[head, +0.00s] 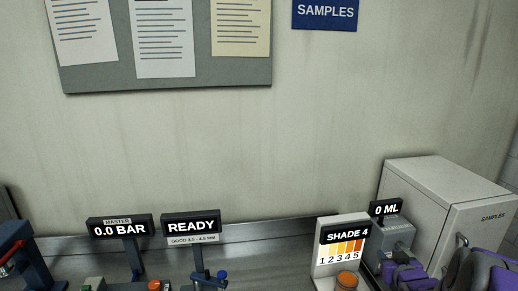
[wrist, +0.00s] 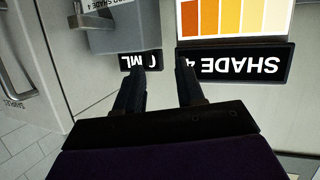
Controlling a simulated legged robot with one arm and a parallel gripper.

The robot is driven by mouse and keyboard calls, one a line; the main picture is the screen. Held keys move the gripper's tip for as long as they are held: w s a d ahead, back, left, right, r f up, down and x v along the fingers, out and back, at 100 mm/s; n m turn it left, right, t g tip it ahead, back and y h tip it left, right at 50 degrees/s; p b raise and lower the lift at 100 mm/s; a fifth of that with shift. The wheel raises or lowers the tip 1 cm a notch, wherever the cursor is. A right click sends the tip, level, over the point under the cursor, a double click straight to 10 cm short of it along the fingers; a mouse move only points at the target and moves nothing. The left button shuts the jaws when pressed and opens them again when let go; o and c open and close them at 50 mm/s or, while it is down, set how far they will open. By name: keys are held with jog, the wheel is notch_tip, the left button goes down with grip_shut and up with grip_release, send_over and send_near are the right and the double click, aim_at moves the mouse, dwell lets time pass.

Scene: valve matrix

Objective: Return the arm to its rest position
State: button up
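My gripper (wrist: 162,76) shows in the wrist view with its two dark fingers apart and nothing visible between them. That view is upside down; the fingers point towards the "SHADE 4" sign (wrist: 232,64) and the partly covered "0 ML" sign (wrist: 138,60). In the head view, purple and dark parts of my arm (head: 487,266) reach in at the lower right, in front of the sample cabinet (head: 433,183). They are close to the grey dispenser (head: 392,236) under the "0 ML" sign (head: 386,208). I cannot tell whether they touch it. The fingertips are not clear there.
The shade panel (head: 342,243) has an orange button (head: 347,280) in front. The "READY" sign (head: 191,227) and "0.0 BAR" sign (head: 120,228) stand further left. A blue and red fixture (head: 22,253) is at the far left.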

jog(key=s+a+r+g, duration=0.1)
jog(key=s+a+g, duration=0.4)
jog(key=s, duration=0.8)
jog(key=s+a+r+g+y, duration=0.1)
jog(key=s+a+g, duration=0.4)
jog(key=s+a, duration=0.7)
jog(key=s+a+g+y, duration=0.1)
jog(key=s+a+g, duration=0.4)
jog(key=s+a, duration=0.4)
jog(key=s, duration=0.7)
jog(key=shift+s+r+n+g, duration=0.25)
jog(key=shift+r+n+g, duration=0.05)
jog(key=shift+r+g, duration=0.1)
